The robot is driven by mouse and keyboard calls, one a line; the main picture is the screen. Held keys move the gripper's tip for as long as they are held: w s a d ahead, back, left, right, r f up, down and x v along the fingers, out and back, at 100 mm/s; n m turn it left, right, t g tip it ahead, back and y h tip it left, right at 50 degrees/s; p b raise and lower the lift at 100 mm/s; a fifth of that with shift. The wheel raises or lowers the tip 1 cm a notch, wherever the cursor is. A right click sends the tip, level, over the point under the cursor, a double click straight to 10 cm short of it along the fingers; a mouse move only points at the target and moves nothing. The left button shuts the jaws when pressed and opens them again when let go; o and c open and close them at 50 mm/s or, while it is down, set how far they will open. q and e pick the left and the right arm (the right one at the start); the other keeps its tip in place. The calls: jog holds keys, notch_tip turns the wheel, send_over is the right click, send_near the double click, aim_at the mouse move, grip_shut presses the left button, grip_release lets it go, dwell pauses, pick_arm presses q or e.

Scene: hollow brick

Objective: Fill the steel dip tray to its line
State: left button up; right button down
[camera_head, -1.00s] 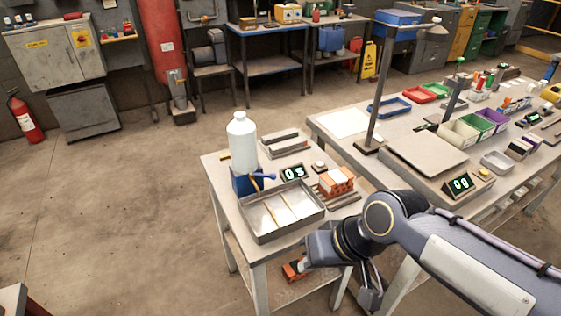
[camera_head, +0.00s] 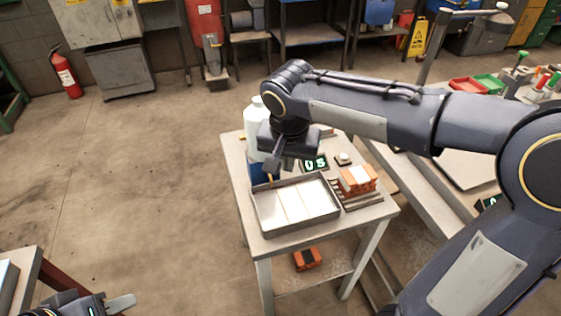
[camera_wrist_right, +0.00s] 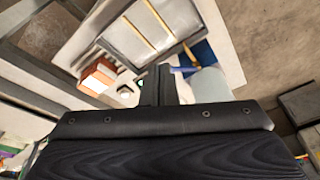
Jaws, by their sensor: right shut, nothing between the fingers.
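The steel dip tray (camera_head: 255,212) stands at the table's front, with two thin yellowish bars across it; it also shows in the wrist view (camera_wrist_right: 123,48). I cannot make out a fill line or liquid level. Behind it a white bottle (camera_head: 252,118) stands on a blue block (camera_head: 257,174), partly hidden by my right arm. My right gripper (camera_head: 272,177) is shut and empty, pointing down beside the bottle near the tray's back edge. My left gripper (camera_head: 118,302) is partly visible at bottom left.
Orange bricks (camera_head: 358,179) sit on a slatted rack right of the tray. A small digital display (camera_head: 315,163) and a button box (camera_head: 343,159) stand behind. Another orange object (camera_head: 307,259) lies on the lower shelf. A larger bench stands at right.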

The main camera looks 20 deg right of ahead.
jog(key=w+a+m+h, duration=0.1)
jog(key=w+a, duration=0.2)
jog(key=a, duration=0.1)
pick_arm(q)
notch_tip(320, 180, up, 2)
jog(key=shift+a+r+p, duration=0.1)
jog(key=shift+p, duration=0.85)
pick_arm(e)
jog(key=w+d+f, duration=0.4)
jog(key=w+f, duration=0.2)
jog(key=f, duration=0.4)
jog(key=shift+f, duration=0.2)
